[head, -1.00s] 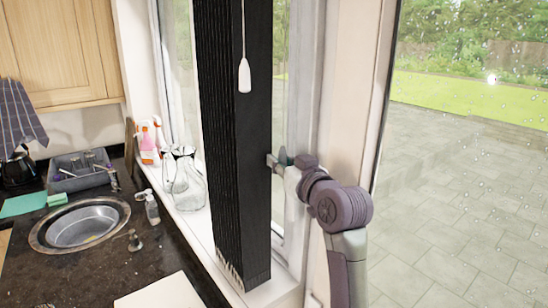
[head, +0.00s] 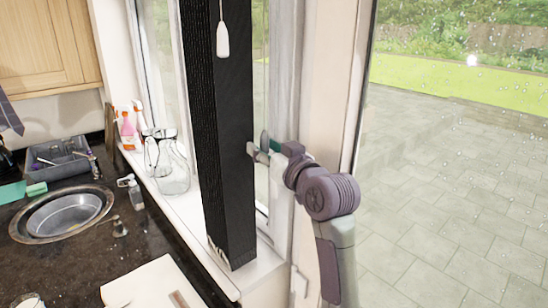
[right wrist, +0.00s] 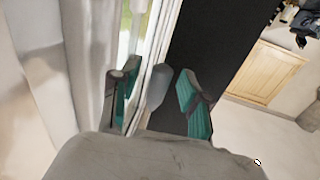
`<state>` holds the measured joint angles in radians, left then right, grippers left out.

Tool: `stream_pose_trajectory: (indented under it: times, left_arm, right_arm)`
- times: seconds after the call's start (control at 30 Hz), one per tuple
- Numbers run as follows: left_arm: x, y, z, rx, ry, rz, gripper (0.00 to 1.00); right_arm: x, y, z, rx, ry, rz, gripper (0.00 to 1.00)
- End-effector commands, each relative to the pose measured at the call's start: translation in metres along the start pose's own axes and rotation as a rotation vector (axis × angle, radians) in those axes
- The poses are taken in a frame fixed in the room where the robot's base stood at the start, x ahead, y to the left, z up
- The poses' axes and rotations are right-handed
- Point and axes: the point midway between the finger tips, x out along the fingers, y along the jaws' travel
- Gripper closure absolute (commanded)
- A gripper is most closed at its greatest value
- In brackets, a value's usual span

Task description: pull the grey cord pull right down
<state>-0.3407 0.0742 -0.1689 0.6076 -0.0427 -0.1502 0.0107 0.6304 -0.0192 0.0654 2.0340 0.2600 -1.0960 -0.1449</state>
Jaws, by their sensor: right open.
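A pale cord pull (head: 223,40) hangs on its cord in front of the black blind in the head view, well above my right gripper (head: 257,146). That gripper is open at the blind's right edge. In the right wrist view, a smooth grey tapered piece, which looks like the grey cord pull (right wrist: 159,87), shows between the spread teal-padded fingers of the right gripper (right wrist: 157,72). The black blind is behind it. I cannot tell whether either finger touches it. In the head view this grey piece is not clearly seen. My left gripper is out of view.
The black blind (head: 228,190) hangs before the window frame, close beside my right gripper. Glass jars (head: 170,165) and spray bottles stand on the sill. A sink (head: 62,213) and dish rack are at the left. A patio lies beyond the glass at the right.

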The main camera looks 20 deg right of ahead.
Motion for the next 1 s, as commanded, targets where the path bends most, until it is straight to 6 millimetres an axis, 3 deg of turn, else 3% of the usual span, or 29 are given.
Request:
stream_pose_trajectory:
  times: [0.3, 0.5, 0.9, 1.0]
  left_arm:
    - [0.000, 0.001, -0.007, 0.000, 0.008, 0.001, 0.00]
    - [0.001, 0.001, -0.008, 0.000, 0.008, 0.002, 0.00]
    - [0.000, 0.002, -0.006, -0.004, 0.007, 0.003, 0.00]
    - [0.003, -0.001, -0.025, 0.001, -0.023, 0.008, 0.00]
  right_arm:
    - [-0.069, 0.002, 0.000, -0.004, 0.001, 0.004, 0.54]
    - [-0.100, 0.003, 0.001, -0.002, -0.003, 0.005, 0.54]
    - [-0.111, 0.003, 0.002, 0.000, -0.005, 0.006, 0.54]
    - [-0.111, 0.003, 0.002, 0.000, -0.004, 0.006, 0.54]
